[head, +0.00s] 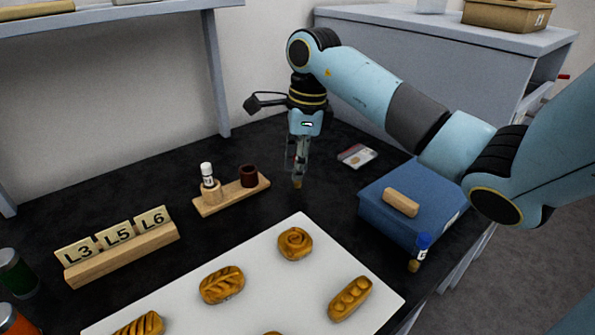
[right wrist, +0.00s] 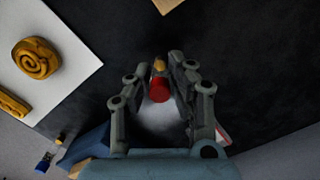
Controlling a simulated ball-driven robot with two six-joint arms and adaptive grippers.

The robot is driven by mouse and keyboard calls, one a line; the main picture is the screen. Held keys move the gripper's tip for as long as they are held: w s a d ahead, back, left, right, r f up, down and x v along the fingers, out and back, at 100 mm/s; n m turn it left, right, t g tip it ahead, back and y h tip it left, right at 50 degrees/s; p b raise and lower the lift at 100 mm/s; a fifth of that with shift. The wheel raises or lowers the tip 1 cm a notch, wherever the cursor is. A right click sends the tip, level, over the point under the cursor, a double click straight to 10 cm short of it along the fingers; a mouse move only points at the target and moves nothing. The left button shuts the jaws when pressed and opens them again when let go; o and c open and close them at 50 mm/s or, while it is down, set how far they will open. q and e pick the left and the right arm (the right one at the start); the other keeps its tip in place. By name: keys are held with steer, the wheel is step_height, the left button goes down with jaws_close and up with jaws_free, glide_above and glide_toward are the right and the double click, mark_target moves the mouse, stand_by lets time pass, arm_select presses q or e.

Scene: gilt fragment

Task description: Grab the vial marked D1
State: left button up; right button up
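I cannot read D1 on any vial. A red-capped vial (right wrist: 159,91) with a tan end is between the fingers of my right gripper (right wrist: 161,66) in the right wrist view. In the head view only its tan tip (head: 297,182) shows below the gripper (head: 298,160). I cannot tell whether the fingers press on it. A white-capped vial with a small unreadable label (head: 207,172) stands in the wooden rack (head: 230,197). My left gripper is not in view.
The blue box (head: 390,222) bears a wooden block (head: 401,202). A white board (head: 262,268) with several breads lies in front. A letter-tile rack (head: 125,258) and jars (head: 14,270) stand left. A small packet (head: 357,155) lies behind.

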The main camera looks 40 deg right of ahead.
jaws_close()
steer(key=shift+r, duration=0.5)
steer(key=s+d+r, duration=0.5)
steer(key=s+r, duration=0.4)
steer(key=s, duration=0.1)
steer(key=shift+s+r+p, duration=0.2)
steer(key=shift+r+p, duration=0.15)
steer(key=shift+r, duration=0.05)
